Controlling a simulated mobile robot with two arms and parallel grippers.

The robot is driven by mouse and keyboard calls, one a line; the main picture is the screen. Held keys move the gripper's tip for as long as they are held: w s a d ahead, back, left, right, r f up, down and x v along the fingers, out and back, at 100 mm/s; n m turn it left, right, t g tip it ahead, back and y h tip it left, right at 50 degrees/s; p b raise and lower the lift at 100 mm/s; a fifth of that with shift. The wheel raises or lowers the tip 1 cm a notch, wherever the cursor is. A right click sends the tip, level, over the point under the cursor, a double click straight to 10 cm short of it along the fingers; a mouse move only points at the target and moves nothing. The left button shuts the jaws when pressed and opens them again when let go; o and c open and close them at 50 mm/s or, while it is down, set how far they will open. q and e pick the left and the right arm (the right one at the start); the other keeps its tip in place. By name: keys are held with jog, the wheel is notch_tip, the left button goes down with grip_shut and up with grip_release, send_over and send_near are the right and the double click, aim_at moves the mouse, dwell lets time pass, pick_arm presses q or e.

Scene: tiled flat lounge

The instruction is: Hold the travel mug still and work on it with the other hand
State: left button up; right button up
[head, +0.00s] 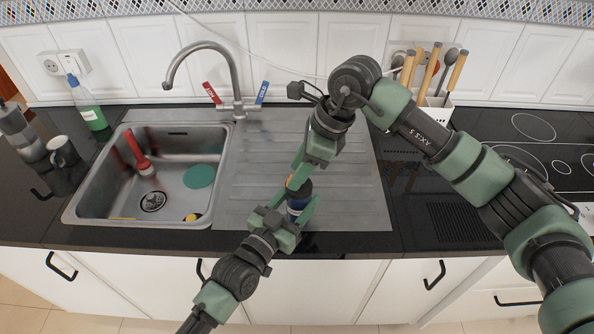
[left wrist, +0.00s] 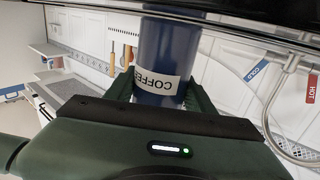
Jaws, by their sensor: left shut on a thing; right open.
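The travel mug (head: 298,204) is dark blue with a dark top. It stands near the front of the steel drainboard, right of the basin. My left gripper (head: 293,214) is shut around its body from the front. In the left wrist view the mug (left wrist: 168,55) sits between the fingers, its white COFFEE label upside down. My right gripper (head: 298,179) is open and comes down from above at the mug's top. A small orange patch shows there; I cannot tell whether the fingers touch the mug.
A tap (head: 237,95) stands behind. A soap bottle (head: 92,115) and a mug (head: 61,150) are further left. A utensil holder (head: 437,112) and hob (head: 533,127) are at right.

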jog(key=shift+a+f, duration=0.2)
jog(key=shift+f, duration=0.3)
grip_shut()
jog(key=shift+r, duration=0.1)
dwell(1.1)
